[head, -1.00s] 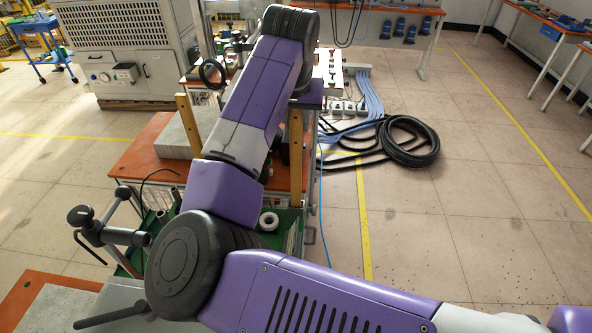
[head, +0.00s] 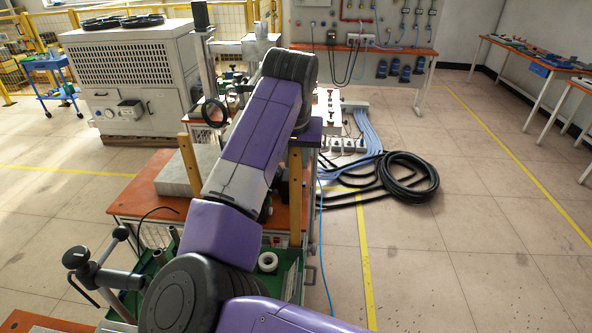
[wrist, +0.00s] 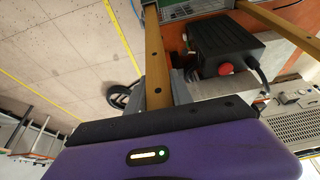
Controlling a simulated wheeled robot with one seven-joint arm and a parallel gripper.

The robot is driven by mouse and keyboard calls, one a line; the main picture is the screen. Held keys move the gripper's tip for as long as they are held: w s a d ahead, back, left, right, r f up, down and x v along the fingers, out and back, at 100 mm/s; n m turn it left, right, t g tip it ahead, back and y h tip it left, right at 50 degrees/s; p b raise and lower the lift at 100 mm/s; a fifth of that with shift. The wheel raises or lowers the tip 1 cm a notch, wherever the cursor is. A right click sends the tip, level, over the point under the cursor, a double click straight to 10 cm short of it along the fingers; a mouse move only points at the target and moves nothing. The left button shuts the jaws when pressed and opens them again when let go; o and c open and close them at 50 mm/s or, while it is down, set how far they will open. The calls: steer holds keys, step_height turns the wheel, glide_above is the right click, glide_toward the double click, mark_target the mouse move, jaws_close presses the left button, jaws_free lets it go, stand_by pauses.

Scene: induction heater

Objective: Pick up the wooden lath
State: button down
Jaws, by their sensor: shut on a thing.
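The wooden lath (wrist: 156,62) is a long, narrow, light-brown strip with small dark holes. In the wrist view it runs from the top edge down into my gripper (wrist: 170,88), which is shut on it; the grip itself is partly hidden by the gripper's dark body. What looks like the same lath (head: 295,197) stands upright at the cart's right side in the head view. There my arm hides the gripper. A second wooden strip (head: 189,165) stands at the left; it also shows at the upper right in the wrist view (wrist: 280,28).
An orange-topped cart (head: 135,198) carries a grey block (head: 180,178). A black box with a red button (wrist: 220,45) is close beside the gripper. Coiled black hose (head: 412,178) lies on the floor to the right. Open floor (head: 480,240) lies further right.

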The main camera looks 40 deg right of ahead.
step_height(320, 180, up, 27)
steer(key=p, duration=0.5)
stand_by(0.7)
steer(key=shift+s+f, duration=0.1)
steer(key=shift+f, duration=0.05)
